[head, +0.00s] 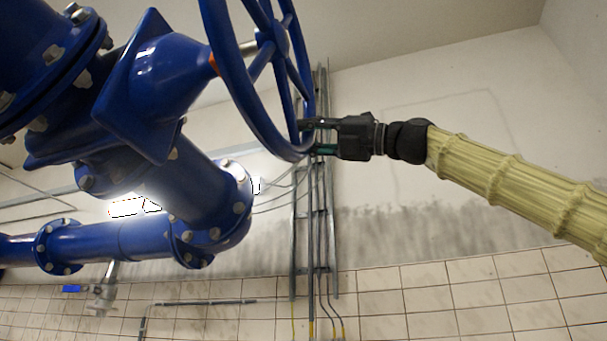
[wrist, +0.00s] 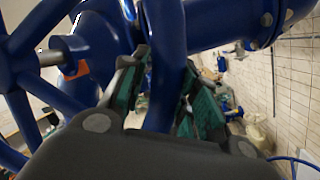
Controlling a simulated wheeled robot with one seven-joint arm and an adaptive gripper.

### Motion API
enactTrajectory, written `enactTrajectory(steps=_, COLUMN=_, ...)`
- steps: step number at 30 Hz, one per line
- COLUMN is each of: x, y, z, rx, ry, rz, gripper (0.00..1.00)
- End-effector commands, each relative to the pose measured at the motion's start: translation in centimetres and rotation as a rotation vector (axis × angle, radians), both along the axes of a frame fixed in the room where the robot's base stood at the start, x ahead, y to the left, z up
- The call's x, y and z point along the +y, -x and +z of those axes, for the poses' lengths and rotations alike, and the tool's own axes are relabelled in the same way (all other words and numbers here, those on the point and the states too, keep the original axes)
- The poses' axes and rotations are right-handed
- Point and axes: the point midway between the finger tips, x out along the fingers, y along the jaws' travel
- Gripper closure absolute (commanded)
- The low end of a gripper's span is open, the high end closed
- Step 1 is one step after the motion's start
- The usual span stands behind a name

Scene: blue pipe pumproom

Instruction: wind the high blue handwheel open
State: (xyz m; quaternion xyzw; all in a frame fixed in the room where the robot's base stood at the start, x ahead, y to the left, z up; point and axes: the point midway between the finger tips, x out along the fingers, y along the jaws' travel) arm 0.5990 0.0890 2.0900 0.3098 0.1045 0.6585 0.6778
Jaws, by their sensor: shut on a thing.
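The high blue handwheel (head: 234,78) stands at the top middle of the head view, with its spokes and hub facing right. A shaft joins it to the blue valve body (head: 155,80) on the left. My gripper (head: 309,137) reaches in from the right and is shut on the lower part of the wheel's rim. In the wrist view the rim (wrist: 164,70) passes between the two green-padded fingers of my gripper (wrist: 162,95). The wheel's spokes and hub show at the left of the wrist view. The exact pad contact is partly hidden.
Blue flanged pipe (head: 120,240) runs below and left of the valve. A vertical cable ladder (head: 314,220) stands on the wall behind the wheel. The tiled wall (head: 450,300) fills the bottom. The space right of the wheel holds only my arm.

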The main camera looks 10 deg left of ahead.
Motion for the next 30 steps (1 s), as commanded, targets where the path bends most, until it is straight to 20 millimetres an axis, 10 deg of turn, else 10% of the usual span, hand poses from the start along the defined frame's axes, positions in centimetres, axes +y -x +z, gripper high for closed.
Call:
enactTrajectory(steps=4, x=-0.1, y=-0.1, z=0.1, rx=0.003, ry=-0.004, rz=-0.001, gripper=1.0)
enactTrajectory(steps=5, x=-0.1, y=-0.1, z=0.1, rx=0.004, ry=-0.004, rz=-0.001, gripper=0.67)
enactTrajectory(steps=8, x=-0.1, y=-0.1, z=0.1, rx=0.003, ry=-0.003, rz=-0.001, gripper=0.48)
enactTrajectory(steps=20, x=-0.3, y=0.0, z=0.0, rx=0.002, ry=-0.002, rz=0.001, gripper=0.48)
enactTrajectory(steps=30, x=-4.5, y=0.4, z=-1.2, rx=0.002, ry=-0.002, rz=0.0, gripper=0.48)
